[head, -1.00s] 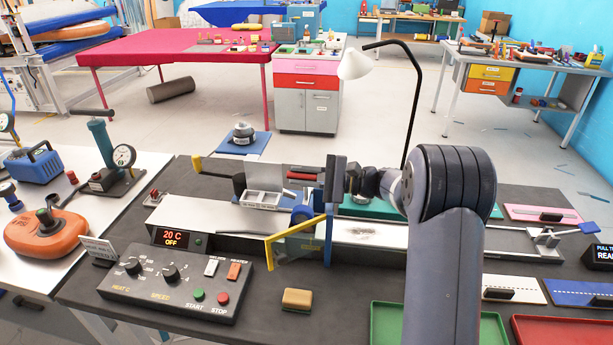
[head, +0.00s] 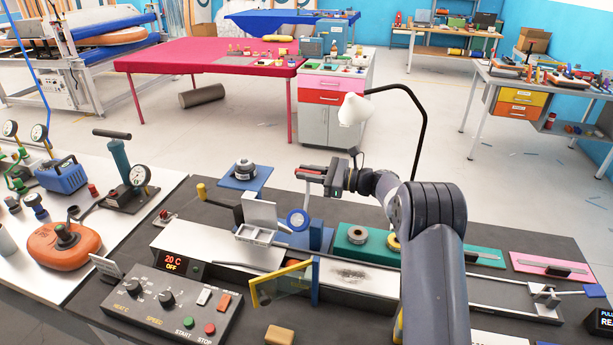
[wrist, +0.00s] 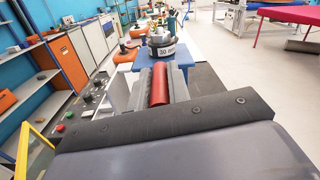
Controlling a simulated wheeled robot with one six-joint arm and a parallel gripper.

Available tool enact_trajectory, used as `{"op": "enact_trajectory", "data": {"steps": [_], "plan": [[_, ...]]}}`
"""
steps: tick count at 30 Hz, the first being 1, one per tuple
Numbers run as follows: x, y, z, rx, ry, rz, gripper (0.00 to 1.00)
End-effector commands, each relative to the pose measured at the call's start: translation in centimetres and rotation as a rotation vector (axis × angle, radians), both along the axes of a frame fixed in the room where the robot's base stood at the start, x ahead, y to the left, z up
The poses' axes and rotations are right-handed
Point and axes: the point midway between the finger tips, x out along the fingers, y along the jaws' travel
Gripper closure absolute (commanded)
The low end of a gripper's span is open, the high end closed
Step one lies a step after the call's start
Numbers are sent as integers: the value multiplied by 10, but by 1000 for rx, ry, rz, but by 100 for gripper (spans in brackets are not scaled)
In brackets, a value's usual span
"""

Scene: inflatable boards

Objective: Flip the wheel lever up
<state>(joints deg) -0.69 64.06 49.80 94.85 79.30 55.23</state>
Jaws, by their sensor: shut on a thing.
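My gripper is above the wheel, reaching in from the right, and is shut on the lever's red grip. In the wrist view the red grip (wrist: 159,85) lies lengthwise between the grey jaws. The rod's lower joint is too small to make out.
The white box (head: 259,234) and a yellow-edged clear guard (head: 283,283) are close by. A control panel (head: 163,300) is at the front left. A bent desk lamp (head: 355,108) stands behind my arm. A green strip (head: 365,240) holds round parts.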

Motion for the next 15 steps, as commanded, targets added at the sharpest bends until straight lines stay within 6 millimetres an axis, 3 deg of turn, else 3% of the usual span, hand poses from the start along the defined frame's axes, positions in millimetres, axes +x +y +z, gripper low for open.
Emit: {"op": "enact_trajectory", "data": {"steps": [6, 15], "plan": [[17, -4, -4, 9, 52, -1, 100], [27, -6, -8, 22, 122, 0, 100]]}}
